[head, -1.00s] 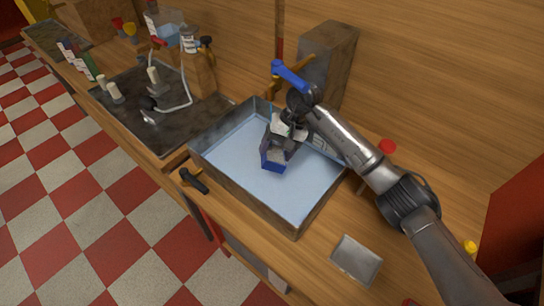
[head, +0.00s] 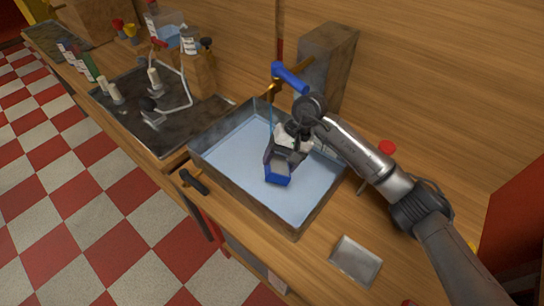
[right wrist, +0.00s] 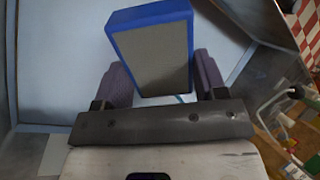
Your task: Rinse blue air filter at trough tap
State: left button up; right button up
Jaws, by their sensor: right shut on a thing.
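The blue air filter (head: 278,179), a blue frame with a grey panel, is held low inside the metal trough (head: 265,204). My right gripper (head: 283,157) is shut on it. In the right wrist view the filter (right wrist: 150,52) sits between the two purple-grey finger pads. The tap (head: 290,76) has a blue handle and a brass body, above the trough's back edge. A thin blue stream (head: 271,112) hangs from its spout, left of my gripper. I cannot tell whether the stream touches the filter, as my gripper hides part of it. My left gripper is not in view.
A grey box-like block (head: 328,60) stands behind the trough. A small metal tray (head: 355,260) lies on the bench at front right. A black-handled tool (head: 193,182) lies by the trough's left corner. A dark sink area with a hose lies left.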

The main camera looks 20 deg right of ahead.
aim_at(281, 175)
jog(key=shift+s+a, duration=0.25)
jog(key=shift+s, duration=0.5)
jog(key=shift+s+a, duration=0.25)
jog(key=shift+s, duration=0.45)
jog(key=shift+s+a, duration=0.25)
jog(key=shift+s, duration=0.5)
jog(key=shift+r, duration=0.1)
jog(key=shift+s+a+r+p, duration=0.15)
jog(key=shift+s+r+p, duration=0.25)
jog(key=shift+s, duration=0.05)
jog(key=s+r, duration=0.1)
jog(key=s, duration=0.1)
jog(key=s+a+r+p, duration=0.1)
jog(key=r, duration=0.1)
jog(key=shift+s+a, duration=0.2)
jog(key=shift+s, duration=0.2)
